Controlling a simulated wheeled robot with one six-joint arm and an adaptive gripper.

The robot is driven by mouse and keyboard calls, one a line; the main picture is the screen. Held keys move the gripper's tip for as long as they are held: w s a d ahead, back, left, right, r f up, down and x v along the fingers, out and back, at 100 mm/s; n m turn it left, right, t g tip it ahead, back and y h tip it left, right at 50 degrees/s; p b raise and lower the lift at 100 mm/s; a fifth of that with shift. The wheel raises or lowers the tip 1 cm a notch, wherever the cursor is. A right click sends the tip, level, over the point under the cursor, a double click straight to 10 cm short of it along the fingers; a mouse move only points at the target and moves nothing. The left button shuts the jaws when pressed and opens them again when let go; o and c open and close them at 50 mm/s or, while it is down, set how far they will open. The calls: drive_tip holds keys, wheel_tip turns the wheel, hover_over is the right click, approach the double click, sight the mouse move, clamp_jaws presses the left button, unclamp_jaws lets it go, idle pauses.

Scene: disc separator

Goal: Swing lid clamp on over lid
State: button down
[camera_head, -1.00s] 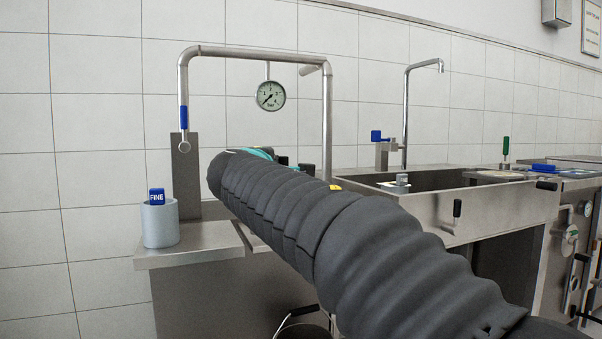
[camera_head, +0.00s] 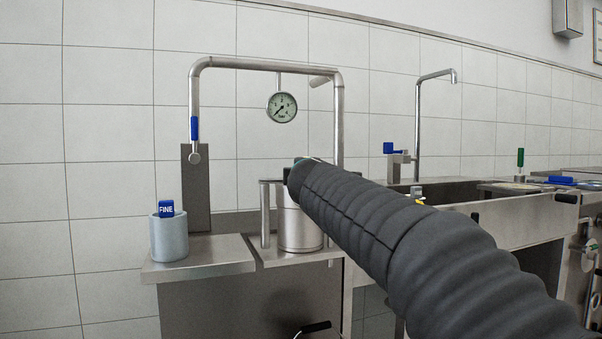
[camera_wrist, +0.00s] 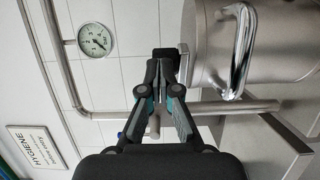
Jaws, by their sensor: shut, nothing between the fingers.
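A steel cylindrical vessel (camera_head: 298,226) stands on the counter, its top partly hidden behind my arm. In the wrist view the vessel (camera_wrist: 275,25) lies at the upper right, turned sideways, with a shiny curved handle (camera_wrist: 238,50). A steel post (camera_head: 265,215) stands upright just left of the vessel, with a short arm at its top reaching toward the lid. The post shows in the wrist view (camera_wrist: 225,107). My gripper (camera_wrist: 163,60) is shut and empty, its tips close to the clamp arm at the vessel's top. I cannot tell if they touch. The lid is mostly hidden.
A pipe (camera_head: 265,65) with a pressure gauge (camera_head: 282,107) arches behind the vessel. A grey cup (camera_head: 168,237) holding a blue FINE tag (camera_head: 166,209) stands left. A sink (camera_head: 500,222) with a tap (camera_head: 418,125) lies right. Counter between cup and post is clear.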

drive_tip(key=shift+w+d, duration=0.15)
drive_tip(key=shift+w, duration=0.2)
idle(0.3)
drive_tip(key=shift+s, duration=0.1)
